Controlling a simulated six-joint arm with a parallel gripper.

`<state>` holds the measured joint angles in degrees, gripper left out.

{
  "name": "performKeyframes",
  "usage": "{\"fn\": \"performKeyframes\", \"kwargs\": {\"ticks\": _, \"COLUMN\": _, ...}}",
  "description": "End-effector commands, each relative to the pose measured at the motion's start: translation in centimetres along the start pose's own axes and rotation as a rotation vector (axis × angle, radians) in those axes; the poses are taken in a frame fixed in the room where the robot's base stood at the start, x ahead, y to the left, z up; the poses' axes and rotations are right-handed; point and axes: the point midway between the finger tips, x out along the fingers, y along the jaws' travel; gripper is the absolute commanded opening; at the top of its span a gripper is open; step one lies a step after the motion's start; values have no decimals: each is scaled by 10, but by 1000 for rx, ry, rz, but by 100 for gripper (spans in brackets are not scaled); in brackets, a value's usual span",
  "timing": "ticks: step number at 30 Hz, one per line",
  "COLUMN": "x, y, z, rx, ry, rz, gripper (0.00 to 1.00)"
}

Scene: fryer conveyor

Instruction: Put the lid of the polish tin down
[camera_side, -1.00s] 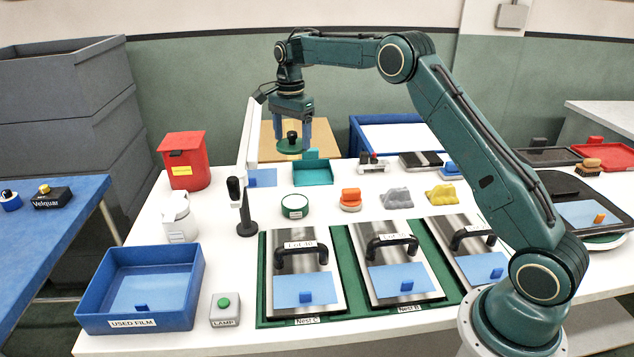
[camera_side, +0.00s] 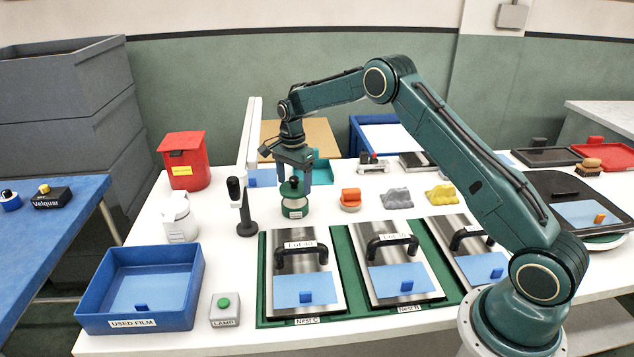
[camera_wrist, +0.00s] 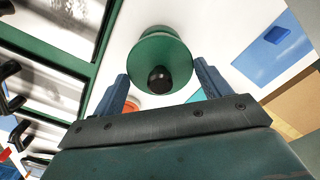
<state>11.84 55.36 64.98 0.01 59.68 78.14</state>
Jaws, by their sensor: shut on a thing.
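The polish tin (camera_side: 295,210), a small green tin with a pale label, stands on the white table left of centre in the side view. Its green lid (camera_side: 290,190) with a black knob is directly over it. I cannot tell whether lid and tin touch. My gripper (camera_side: 294,187) points down, shut on the lid, with a blue finger on either side. In the wrist view the round lid (camera_wrist: 150,50) and its black knob show between the fingers and hide most of the tin.
A black stand (camera_side: 246,220) is close left of the tin. An orange-topped item (camera_side: 350,196) stands to the right. Lidded steel nests (camera_side: 302,262) with black handles are in front. A teal tray (camera_side: 322,172) sits behind, partly hidden by my gripper.

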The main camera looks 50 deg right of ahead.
Motion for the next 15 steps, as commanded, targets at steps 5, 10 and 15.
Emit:
{"fn": "performKeyframes", "kwargs": {"ticks": 5, "x": 9, "y": 0, "z": 0, "rx": 0, "ry": 0, "rz": 2, "gripper": 55}}
{"fn": "performKeyframes", "kwargs": {"ticks": 10, "x": 28, "y": 1, "z": 0, "rx": 0, "ry": -1, "rz": 3, "gripper": 55}}
{"fn": "performKeyframes", "kwargs": {"ticks": 15, "x": 38, "y": 0, "z": 0, "rx": 0, "ry": 0, "rz": 0, "gripper": 55}}
